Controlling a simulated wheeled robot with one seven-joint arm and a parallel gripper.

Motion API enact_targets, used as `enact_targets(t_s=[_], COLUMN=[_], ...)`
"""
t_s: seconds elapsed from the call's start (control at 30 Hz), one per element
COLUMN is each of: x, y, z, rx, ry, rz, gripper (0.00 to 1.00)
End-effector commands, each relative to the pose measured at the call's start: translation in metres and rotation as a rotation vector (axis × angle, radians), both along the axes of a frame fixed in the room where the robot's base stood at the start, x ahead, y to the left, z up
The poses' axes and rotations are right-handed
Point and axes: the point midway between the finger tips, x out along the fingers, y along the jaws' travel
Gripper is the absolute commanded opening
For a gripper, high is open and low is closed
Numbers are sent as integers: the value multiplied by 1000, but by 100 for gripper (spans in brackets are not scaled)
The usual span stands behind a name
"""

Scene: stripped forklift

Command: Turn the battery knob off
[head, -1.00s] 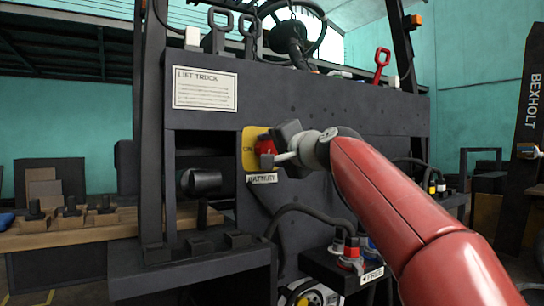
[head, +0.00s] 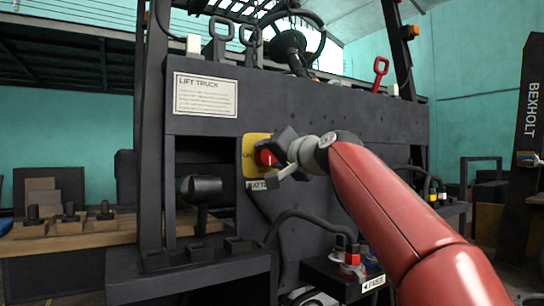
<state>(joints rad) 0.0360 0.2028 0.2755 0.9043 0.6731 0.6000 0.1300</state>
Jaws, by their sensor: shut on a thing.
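The red battery knob (head: 264,157) sits on a yellow plate (head: 250,146) on the dark panel of the forklift, in the middle of the head view. "ON" shows at the plate's left edge. A white label (head: 257,184) below it is partly covered and reads "BATT". My gripper (head: 275,162) is at the knob from the right, shut on it. The gripper's body and a pale finger hide the knob's right side, so its pointer mark is hard to read. My red arm reaches in from the lower right.
A "LIFT TRUCK" sign (head: 205,95) is up left of the knob. A black cylinder (head: 200,188) sits in the opening to the left. A black cable (head: 310,219) and a connector with a "FREE" label (head: 373,283) are below. A wooden bench (head: 75,235) stands at left.

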Motion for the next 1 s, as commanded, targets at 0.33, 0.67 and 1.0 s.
enact_targets(t_s=[0.33,0.67,1.0], x=[0,-6,-51], y=[0,-5,-36], z=[-1,-2,-3], rx=[-3,-1,-2], ry=[2,-1,-1], rz=[1,-1,-4], gripper=[69,69,69])
